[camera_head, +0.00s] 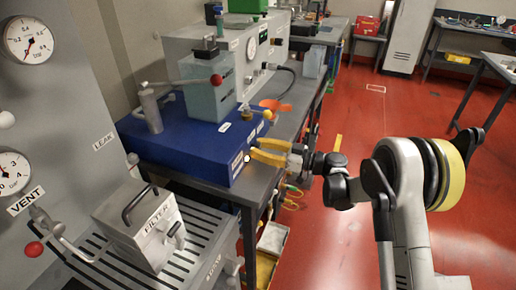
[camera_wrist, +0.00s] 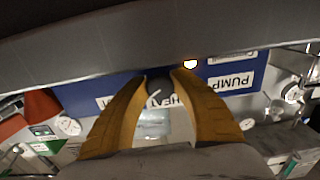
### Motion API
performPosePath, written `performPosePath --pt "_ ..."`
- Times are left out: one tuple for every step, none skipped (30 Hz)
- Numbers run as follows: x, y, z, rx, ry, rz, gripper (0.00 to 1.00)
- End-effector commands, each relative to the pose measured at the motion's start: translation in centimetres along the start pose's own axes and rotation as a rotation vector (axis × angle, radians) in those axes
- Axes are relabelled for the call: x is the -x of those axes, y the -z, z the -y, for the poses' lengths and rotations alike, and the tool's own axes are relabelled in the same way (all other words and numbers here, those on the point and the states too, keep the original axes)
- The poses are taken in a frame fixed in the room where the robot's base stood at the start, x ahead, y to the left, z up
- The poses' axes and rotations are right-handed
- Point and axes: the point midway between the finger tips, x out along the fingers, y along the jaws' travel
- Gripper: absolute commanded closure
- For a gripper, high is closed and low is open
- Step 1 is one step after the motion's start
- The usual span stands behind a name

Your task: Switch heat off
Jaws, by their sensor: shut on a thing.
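The blue unit (camera_head: 190,140) stands on the grey bench. Its front panel shows in the wrist view (camera_wrist: 88,94), with an upside-down HEAT label (camera_wrist: 178,100) partly covered by my fingers. A dark round heat knob (camera_wrist: 159,84) with a pale mark sits between my fingertips at that label. My gripper (camera_head: 256,151) has yellow fingers at the unit's front face; in the wrist view the gripper (camera_wrist: 161,80) is shut on the knob. A glowing lamp (camera_wrist: 190,63) is just beside the fingers; it also shows in the head view (camera_head: 247,157).
A PUMP label (camera_wrist: 231,82) is on the same panel. A metal FILTER box (camera_head: 148,228) and a VENT lever with red ball (camera_head: 34,249) are at the left. A red-ball lever (camera_head: 216,79) stands over the unit. The red floor (camera_head: 330,240) at the right is open.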

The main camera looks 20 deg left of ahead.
Motion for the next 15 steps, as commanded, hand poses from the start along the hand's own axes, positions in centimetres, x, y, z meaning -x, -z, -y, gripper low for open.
performPosePath --pt "0.01 -0.04 0.02 0.01 0.001 0.0 1.0" --pt "0.01 -0.04 0.02 0.019 0.001 0.0 1.0" --pt "0.01 -0.05 0.01 0.034 0.001 0.001 1.0" --pt "0.0 -0.05 0.01 0.047 0.001 0.001 1.0" --pt "0.01 -0.05 0.0 0.062 0.001 0.001 1.0" --pt "0.0 -0.06 -0.01 0.084 0.001 0.001 1.0" --pt "0.0 -0.06 -0.01 0.103 0.001 0.001 1.0" --pt "0.0 -0.06 -0.02 0.123 0.001 0.001 1.0" --pt "0.0 -0.06 -0.03 0.152 0.001 0.001 1.0" --pt "0.0 -0.06 -0.03 0.175 0.001 0.001 1.0" --pt "0.0 -0.06 -0.04 0.2 0.001 0.001 1.0" --pt "0.0 -0.06 -0.04 0.233 0.001 0.001 1.0" --pt "0.0 -0.06 -0.05 0.259 0.001 0.001 1.0" --pt "0.0 -0.06 -0.05 0.285 0.001 0.001 1.0" --pt "0.0 -0.06 -0.05 0.321 0.001 0.001 1.0"
